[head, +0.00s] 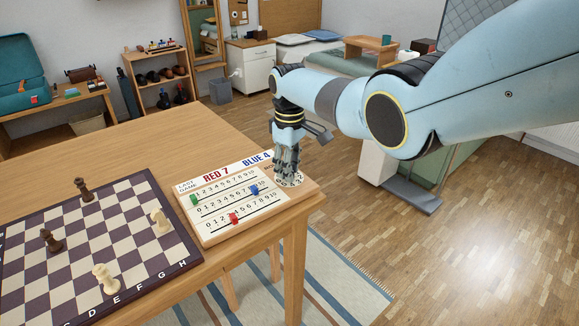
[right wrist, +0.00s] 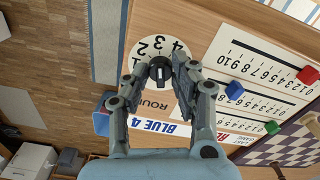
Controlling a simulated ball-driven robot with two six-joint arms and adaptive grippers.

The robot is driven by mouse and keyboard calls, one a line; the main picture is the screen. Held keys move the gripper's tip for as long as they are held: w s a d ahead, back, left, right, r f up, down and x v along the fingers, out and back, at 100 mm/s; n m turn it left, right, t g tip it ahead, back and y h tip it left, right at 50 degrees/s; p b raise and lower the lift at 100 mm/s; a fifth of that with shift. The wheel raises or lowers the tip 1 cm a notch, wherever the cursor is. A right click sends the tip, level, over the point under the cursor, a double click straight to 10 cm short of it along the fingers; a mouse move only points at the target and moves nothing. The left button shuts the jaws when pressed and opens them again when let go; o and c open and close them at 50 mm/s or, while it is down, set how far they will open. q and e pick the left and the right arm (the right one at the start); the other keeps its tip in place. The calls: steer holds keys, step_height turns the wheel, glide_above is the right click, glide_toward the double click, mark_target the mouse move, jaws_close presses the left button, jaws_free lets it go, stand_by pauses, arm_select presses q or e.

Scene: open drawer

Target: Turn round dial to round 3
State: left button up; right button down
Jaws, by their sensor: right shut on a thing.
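The round dial is a white disc (head: 292,181) with black numbers at the table's far right corner, beside the scoreboard. In the right wrist view the disc (right wrist: 146,58) shows 1, 2, 3 and 4 around a black knob (right wrist: 160,73). A white mark on the knob runs roughly in line with the 3; I cannot tell which end points. My right gripper (head: 287,172) reaches down over the dial. In the right wrist view its fingers (right wrist: 161,70) are shut on the knob, one on each side. My left gripper is not in view.
The scoreboard (head: 207,222) has green, blue and red sliders and reads RED 7, BLUE 4. A chessboard (head: 120,225) with several pieces lies to its left. The table edge is close to the dial; a striped rug (head: 340,285) lies on the floor below.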

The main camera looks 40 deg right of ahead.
steer(key=c, duration=1.1)
jaws_free()
steer(key=shift+o, duration=0.2)
step_height(320, 180, up, 12)
